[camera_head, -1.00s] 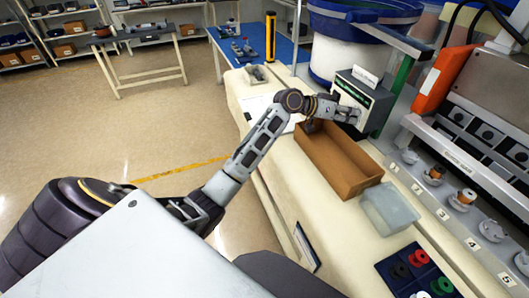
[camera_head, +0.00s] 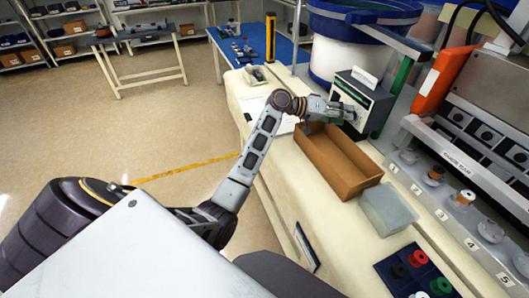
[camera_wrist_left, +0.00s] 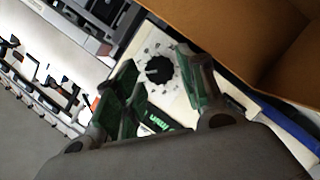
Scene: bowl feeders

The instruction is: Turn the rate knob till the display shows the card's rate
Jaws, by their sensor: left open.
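The feeder's control box (camera_head: 377,103) stands on the bench below the blue-rimmed bowl, its dark display (camera_head: 352,92) on the front face. In the left wrist view the black rate knob (camera_wrist_left: 159,69) sits on a white dial with marks around it. Green lit characters (camera_wrist_left: 158,122) show there, too small and slanted to read. A white card (camera_head: 365,76) stands on top of the box; its writing is not legible. My left gripper (camera_head: 347,113) is at the box front. In the wrist view its open green-padded fingers (camera_wrist_left: 163,88) are either side of the knob; contact cannot be told.
A clear bin (camera_head: 388,209) is nearer. The blue bowl feeder (camera_head: 335,55) rises behind. A white sheet (camera_head: 258,107) lies at left.

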